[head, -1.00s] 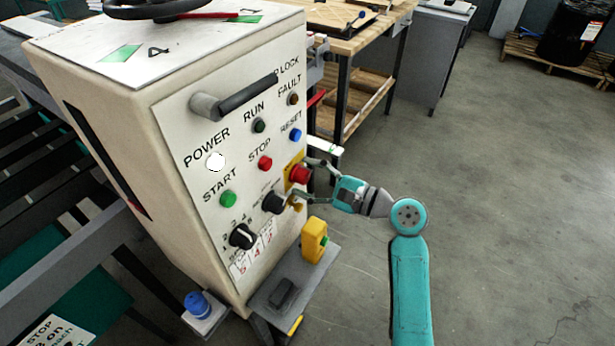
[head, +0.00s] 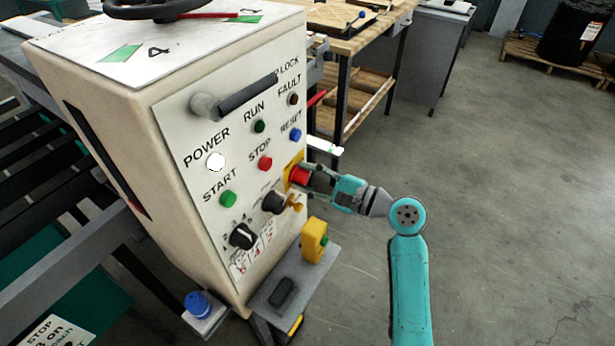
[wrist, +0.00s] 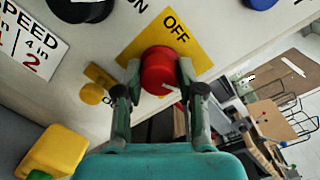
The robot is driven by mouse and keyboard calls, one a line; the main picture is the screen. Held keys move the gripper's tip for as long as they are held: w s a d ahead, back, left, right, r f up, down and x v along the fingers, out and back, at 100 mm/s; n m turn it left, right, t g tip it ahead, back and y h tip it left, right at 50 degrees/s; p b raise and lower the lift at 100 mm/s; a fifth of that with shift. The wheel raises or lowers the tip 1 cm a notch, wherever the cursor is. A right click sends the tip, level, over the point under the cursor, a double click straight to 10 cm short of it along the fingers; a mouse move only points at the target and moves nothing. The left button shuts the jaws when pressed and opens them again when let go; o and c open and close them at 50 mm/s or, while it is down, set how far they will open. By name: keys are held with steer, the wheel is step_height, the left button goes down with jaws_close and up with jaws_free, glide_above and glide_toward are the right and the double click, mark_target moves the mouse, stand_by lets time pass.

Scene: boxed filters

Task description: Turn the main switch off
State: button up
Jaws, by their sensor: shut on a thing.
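The main switch is a red round knob (head: 299,174) on a yellow plate (head: 288,183) at the right edge of the machine's white panel. In the wrist view the red knob (wrist: 160,70) sits between my fingertips, and the yellow plate (wrist: 186,45) reads OFF above it. A small white mark shows at the knob's lower right. My gripper (head: 309,175) is shut on the knob, one finger on each side; it also shows in the wrist view (wrist: 159,80). The lower end of the plate is partly hidden by my fingers.
A brass-coloured part (head: 296,202) projects just below the knob, beside a black selector (head: 274,202). A yellow box (head: 314,240) stands on a grey shelf (head: 322,275) below. A workbench (head: 352,40) is behind.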

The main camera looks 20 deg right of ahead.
steer(key=n, duration=0.4)
steer(key=n+h, duration=0.1)
steer(key=n, duration=0.3)
steer(key=shift+a, duration=0.1)
steer(key=n, duration=0.4)
steer(key=shift+n, duration=0.3)
steer(key=shift+f+n+h, duration=0.1)
steer(key=shift+n+h, duration=0.3)
steer(key=shift+n, duration=1.3)
steer(key=o, duration=1.1)
steer(key=shift+o, duration=0.2)
